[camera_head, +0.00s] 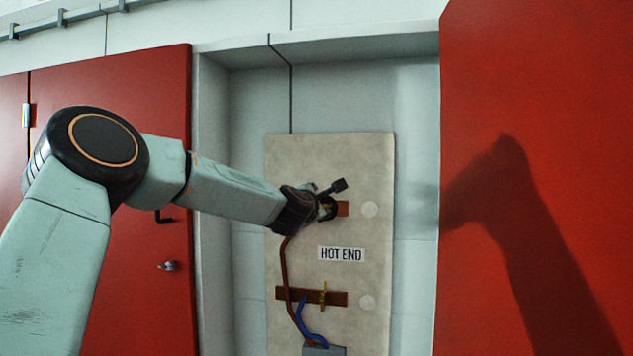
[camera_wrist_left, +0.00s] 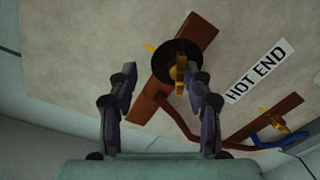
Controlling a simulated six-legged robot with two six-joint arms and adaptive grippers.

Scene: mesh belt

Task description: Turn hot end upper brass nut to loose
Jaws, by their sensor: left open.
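The upper brass nut (camera_wrist_left: 181,76) is a wing-shaped piece in front of a black disc on the upper brown bar (camera_wrist_left: 202,38). In the head view my gripper largely hides the nut, and the end of the upper brown bar (camera_head: 343,208) shows beside it. My left gripper (camera_wrist_left: 160,70) is open and empty, with its fingers pointing at the panel. The nut appears close to the right finger in the wrist view; I cannot tell whether they touch. In the head view the left gripper (camera_head: 326,195) is in front of the upper bar. My right gripper is not in view.
The HOT END label (camera_head: 341,254) is on the beige panel (camera_head: 375,170). A lower brown bar (camera_head: 338,298) carries another brass nut (camera_head: 324,285). Brown and blue cables (camera_head: 303,318) run to a grey box (camera_head: 323,350). Red doors (camera_head: 165,100) flank the recess.

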